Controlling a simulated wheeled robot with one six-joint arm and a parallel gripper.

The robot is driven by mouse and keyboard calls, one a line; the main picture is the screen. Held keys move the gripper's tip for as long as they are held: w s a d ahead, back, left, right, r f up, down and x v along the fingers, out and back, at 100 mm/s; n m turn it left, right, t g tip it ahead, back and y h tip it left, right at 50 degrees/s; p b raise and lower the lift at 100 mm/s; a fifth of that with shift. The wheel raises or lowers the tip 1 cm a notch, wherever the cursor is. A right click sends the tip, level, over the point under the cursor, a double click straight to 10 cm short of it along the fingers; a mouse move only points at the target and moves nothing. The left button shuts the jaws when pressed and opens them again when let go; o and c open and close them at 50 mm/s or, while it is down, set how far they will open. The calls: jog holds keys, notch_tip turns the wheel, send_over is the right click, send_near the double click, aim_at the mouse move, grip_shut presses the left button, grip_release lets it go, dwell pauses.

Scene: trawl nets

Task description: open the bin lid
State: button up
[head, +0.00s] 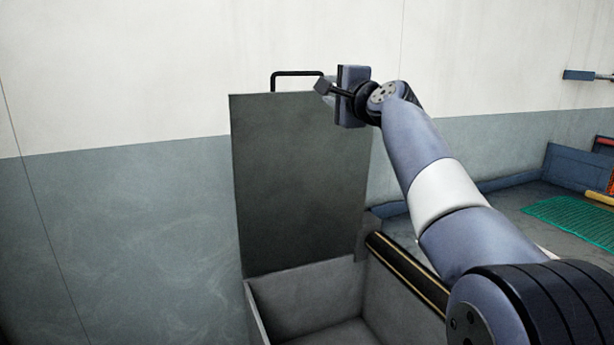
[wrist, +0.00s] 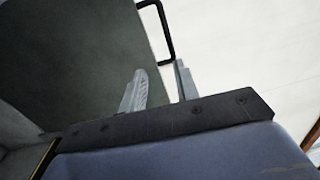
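The bin lid (head: 300,185) is a dark grey panel standing upright at the back of the grey bin (head: 320,325). The bin's inside is visible and its floor looks empty. A black bar handle (head: 297,73) sits on the lid's top edge. My gripper (head: 325,87) is by the lid's upper right corner, near the right end of the handle. In the wrist view, the two fingers (wrist: 157,88) stand apart with a gap and nothing between them. The handle (wrist: 160,28) lies beyond the fingertips there, and the lid (wrist: 75,65) fills the left side.
A dark rail with yellow lines (head: 408,272) runs along the bin's right side. A wall (head: 120,220) stands close behind the lid. Green netting (head: 575,222) lies at far right, near a blue low wall (head: 575,165). The space left of the bin looks clear.

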jog(key=p, duration=0.4)
send_near(299, 74)
jog(key=shift+g, duration=0.5)
jog(key=p+x, duration=0.2)
jog(key=p, duration=0.3)
jog(key=p+x, duration=0.3)
jog(key=p, duration=0.1)
jog(key=shift+w+a+r+p, duration=0.15)
jog(key=shift+r+p, duration=0.1)
jog(key=shift+p, duration=0.15)
jog(key=shift+g+h, duration=0.4)
jog(key=shift+g, duration=0.1)
jog(key=w+p, duration=0.1)
jog(key=p, duration=0.2)
jog(key=w+a+p, duration=0.1)
jog(key=w+p, duration=0.1)
jog(key=p, duration=0.1)
jog(key=w+p, duration=0.1)
jog(key=p, duration=0.2)
jog(key=shift+w+a+r, duration=0.35)
jog(key=shift+a, duration=0.05)
jog(key=shift+s+f+b, duration=0.15)
jog(key=shift+f+b, duration=0.15)
jog(key=b+v, duration=0.2)
jog(key=v, duration=0.1)
jog(key=shift+s+d+b, duration=0.15)
jog(key=shift+s+b, duration=0.05)
jog(key=shift+b, duration=0.2)
jog(key=shift+b+v, duration=0.3)
jog(key=shift+v, duration=0.45)
